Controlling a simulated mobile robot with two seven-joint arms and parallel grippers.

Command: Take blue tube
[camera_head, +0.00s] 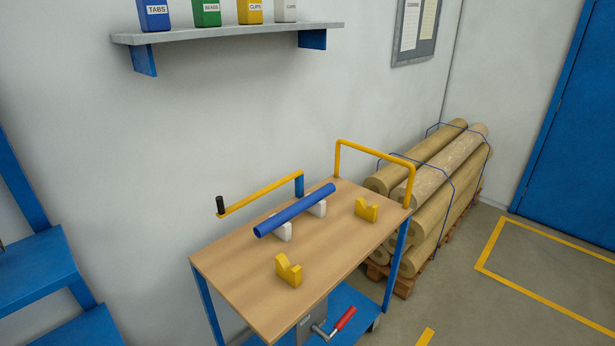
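The blue tube (292,211) lies on the wooden top of the cart, in the head view. It rests across two white cradles, a nearer one (284,232) and a farther one (318,208). It runs from lower left to upper right. A yellow crank with a black handle (257,194) stands behind it. Two yellow V-blocks, a nearer one (288,270) and a farther one (366,210), sit empty in front of it. Neither of my grippers is in view.
The cart's wooden top (235,282) is bare at its front left. A yellow rail (376,153) rises at its far right end. A red-handled part (345,318) shows below. Strapped brown rolls (440,185) lie on a pallet to the right. A grey wall shelf (230,33) holds bins.

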